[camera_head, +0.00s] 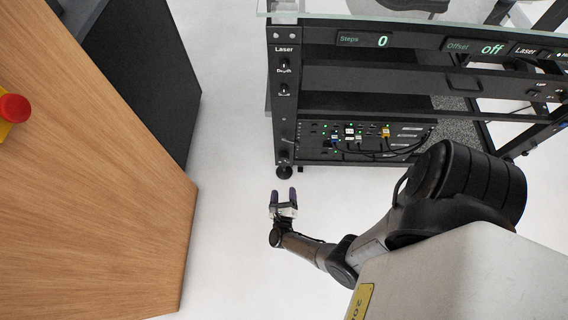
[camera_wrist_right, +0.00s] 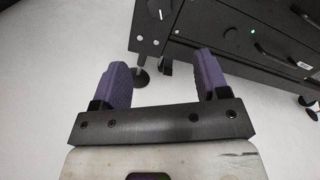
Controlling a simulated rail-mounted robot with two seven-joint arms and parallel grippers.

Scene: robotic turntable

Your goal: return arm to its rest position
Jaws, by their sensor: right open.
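My right gripper (camera_head: 283,195) is open and empty, low over the pale floor in the middle of the head view. Its two purple fingers stand apart in the right wrist view (camera_wrist_right: 160,82), with nothing between them but floor and a black rack foot behind. In the head view the gripper is just below the front left foot of the black equipment rack (camera_head: 350,80) and appears apart from it. My right arm (camera_head: 370,245) reaches in from the lower right. My left gripper is not in view.
The rack has switches, a display reading "0" and "off", cables, and a glass top (camera_head: 330,8). A wooden table (camera_head: 100,190) with a red button (camera_head: 14,107) stands at left, beside a dark cabinet (camera_head: 150,70). Clear floor (camera_head: 230,150) lies between table and rack.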

